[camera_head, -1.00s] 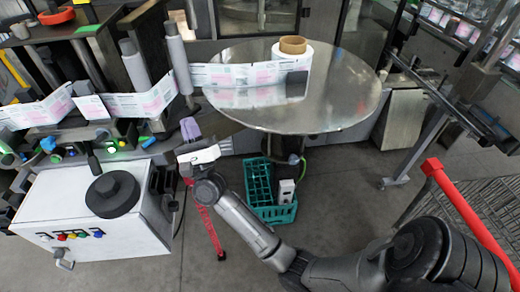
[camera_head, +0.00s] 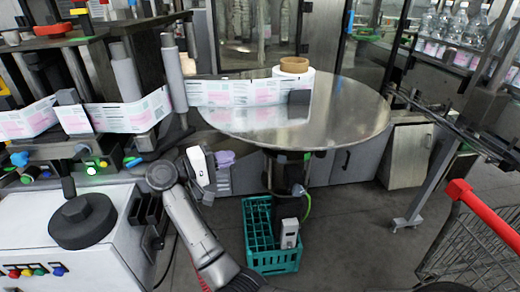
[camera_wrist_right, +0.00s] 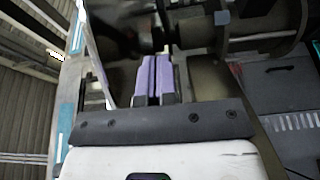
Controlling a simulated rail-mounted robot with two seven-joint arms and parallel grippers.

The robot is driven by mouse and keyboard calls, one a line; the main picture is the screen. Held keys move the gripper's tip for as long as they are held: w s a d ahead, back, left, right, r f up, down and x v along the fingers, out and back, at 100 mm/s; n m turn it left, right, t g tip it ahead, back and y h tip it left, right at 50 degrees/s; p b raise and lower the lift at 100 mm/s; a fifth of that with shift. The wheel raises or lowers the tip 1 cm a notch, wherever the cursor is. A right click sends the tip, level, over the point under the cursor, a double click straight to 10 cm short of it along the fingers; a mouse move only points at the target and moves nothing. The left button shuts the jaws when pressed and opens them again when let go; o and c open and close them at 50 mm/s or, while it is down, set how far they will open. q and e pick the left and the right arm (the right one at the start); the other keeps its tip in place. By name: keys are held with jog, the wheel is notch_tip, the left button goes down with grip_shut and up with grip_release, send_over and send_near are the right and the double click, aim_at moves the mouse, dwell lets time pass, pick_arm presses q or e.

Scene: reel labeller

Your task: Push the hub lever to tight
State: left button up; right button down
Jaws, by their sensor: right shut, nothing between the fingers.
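I cannot make out for sure which part is the hub lever. The label reel (camera_head: 292,75), with its brown core (camera_head: 294,64), stands on the round metal table (camera_head: 350,115). A small dark block (camera_head: 299,97) is at its front. My left gripper is out of view.
A white box (camera_head: 95,255) with a black round knob (camera_head: 83,220) and coloured buttons stands at lower left. The label web (camera_head: 130,112) runs from the left machine to the reel. A green crate (camera_head: 272,258) sits on the floor under the table. A red-handled cart (camera_head: 480,215) is at right.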

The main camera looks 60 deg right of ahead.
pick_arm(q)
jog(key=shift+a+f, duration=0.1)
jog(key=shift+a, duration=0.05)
pick_arm(e)
jog(key=shift+d, duration=0.1)
pick_arm(q)
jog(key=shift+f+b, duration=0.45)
jog(key=shift+b, duration=0.05)
pick_arm(e)
jog(key=x, duration=0.9)
jog(key=shift+s+d, duration=0.25)
jog(key=shift+d, duration=0.1)
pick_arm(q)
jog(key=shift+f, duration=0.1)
